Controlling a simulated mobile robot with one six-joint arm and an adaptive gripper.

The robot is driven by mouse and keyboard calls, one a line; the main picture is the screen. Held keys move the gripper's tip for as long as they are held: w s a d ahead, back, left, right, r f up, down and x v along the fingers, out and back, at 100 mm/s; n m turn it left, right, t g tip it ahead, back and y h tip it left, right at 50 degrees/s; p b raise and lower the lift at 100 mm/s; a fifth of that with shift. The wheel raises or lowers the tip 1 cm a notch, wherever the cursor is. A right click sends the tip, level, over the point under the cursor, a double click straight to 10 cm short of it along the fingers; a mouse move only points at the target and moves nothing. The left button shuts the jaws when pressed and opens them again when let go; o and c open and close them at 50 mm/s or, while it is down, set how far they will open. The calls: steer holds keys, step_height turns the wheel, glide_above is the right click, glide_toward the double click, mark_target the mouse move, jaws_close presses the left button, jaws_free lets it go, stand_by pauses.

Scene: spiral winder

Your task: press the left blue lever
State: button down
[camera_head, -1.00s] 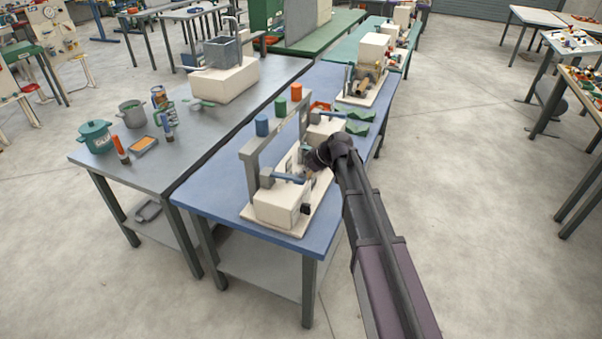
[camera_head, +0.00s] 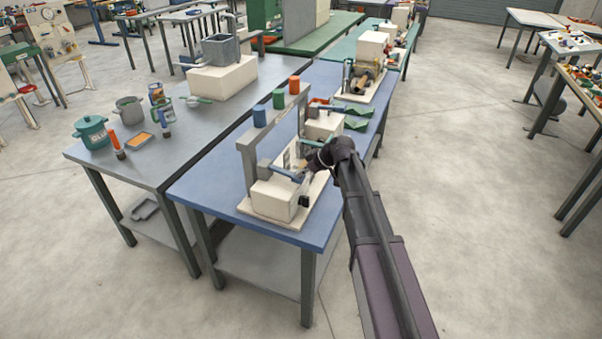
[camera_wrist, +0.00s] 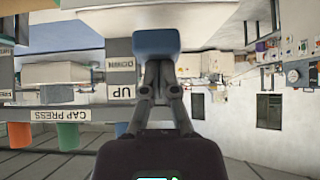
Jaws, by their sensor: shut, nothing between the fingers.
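The near blue lever (camera_head: 285,174) sticks out from a grey upright on the left side of the press station, above a cream block (camera_head: 275,198). It points towards my gripper (camera_head: 306,178), which is at its free end. In the wrist view the lever's blue end (camera_wrist: 156,41) is straight ahead of my shut fingertips (camera_wrist: 160,68), touching or nearly so; the exact gap cannot be told. Nothing is between the fingers. UP and DOWN labels (camera_wrist: 120,82) show beside the lever in the wrist view. A second blue lever (camera_head: 327,109) is farther back.
A CAP PRESS label (camera_wrist: 58,116) shows in the wrist view. The blue table (camera_head: 205,190) has free room at its front left. Open floor lies to the right.

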steer(key=shift+d+f, duration=0.15)
steer(key=shift+d, duration=0.05)
stand_by(0.3)
steer(key=shift+r+p, duration=0.45)
steer(key=shift+p, duration=0.05)
step_height(320, 180, up, 4)
steer(key=p, duration=0.3)
steer(key=shift+s+d+f, duration=0.1)
steer(key=shift+f, duration=0.15)
steer(key=d+f+p+v, duration=0.1)
steer(key=p+v, duration=0.5)
steer(key=v, duration=0.3)
steer(key=shift+s+d+r, duration=0.2)
steer(key=shift+s+d, duration=0.1)
steer(key=shift+s, duration=0.05)
